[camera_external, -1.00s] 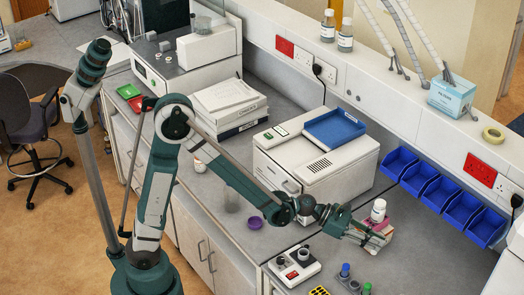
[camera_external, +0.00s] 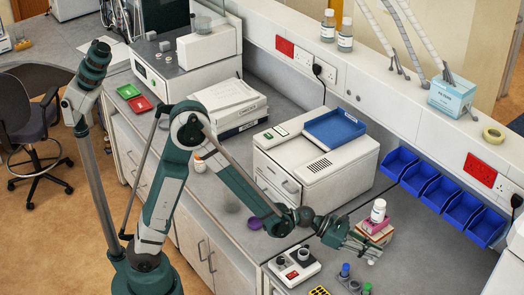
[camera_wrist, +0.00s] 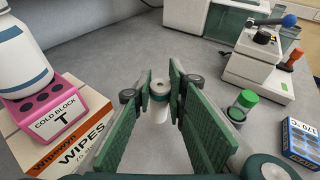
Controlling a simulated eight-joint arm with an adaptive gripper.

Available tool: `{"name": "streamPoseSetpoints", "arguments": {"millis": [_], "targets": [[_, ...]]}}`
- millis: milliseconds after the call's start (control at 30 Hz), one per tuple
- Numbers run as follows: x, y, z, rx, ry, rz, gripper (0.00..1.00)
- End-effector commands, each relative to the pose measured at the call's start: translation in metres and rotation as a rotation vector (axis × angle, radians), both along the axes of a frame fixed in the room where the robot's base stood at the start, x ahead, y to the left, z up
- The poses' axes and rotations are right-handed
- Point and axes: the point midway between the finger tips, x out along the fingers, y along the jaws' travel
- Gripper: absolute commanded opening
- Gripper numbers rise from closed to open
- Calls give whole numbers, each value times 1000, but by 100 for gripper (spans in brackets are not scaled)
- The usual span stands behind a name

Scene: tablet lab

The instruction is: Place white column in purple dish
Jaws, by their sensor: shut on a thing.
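The white column (camera_wrist: 159,89) is a small pale cylinder with a hole in its top, between my fingertips in the wrist view. My gripper (camera_wrist: 160,97) is shut on it. In the external view my gripper (camera_external: 369,251) is at the lower right, and a small part of the white column (camera_external: 371,262) shows at its tip. I cannot tell whether the column touches the bench. The purple dish (camera_external: 255,223) lies on the bench to the left of my gripper, partly hidden by my arm. It is not in the wrist view.
Close beside my gripper, a white bottle (camera_external: 378,210) stands on a pink cold block (camera_wrist: 70,104) on a wipes box (camera_wrist: 75,140). A green-capped vial (camera_wrist: 242,104) and a blue box (camera_wrist: 301,142) are right in the wrist view. A white device (camera_external: 294,265) stands between gripper and dish.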

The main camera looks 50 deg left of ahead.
Motion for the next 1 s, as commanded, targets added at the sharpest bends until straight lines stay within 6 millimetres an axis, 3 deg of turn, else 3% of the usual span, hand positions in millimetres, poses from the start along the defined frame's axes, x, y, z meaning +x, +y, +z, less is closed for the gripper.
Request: {"name": "streamPoseSetpoints", "arguments": {"millis": [333, 833, 867, 900, 1000], "targets": [[0, 0, -32, 0, 0, 0, 4], [0, 0, -37, 0, 0, 0, 4], [0, 0, -37, 0, 0, 0, 17], [0, 0, -36, 0, 0, 0, 22], [0, 0, -36, 0, 0, 0, 30]]}}
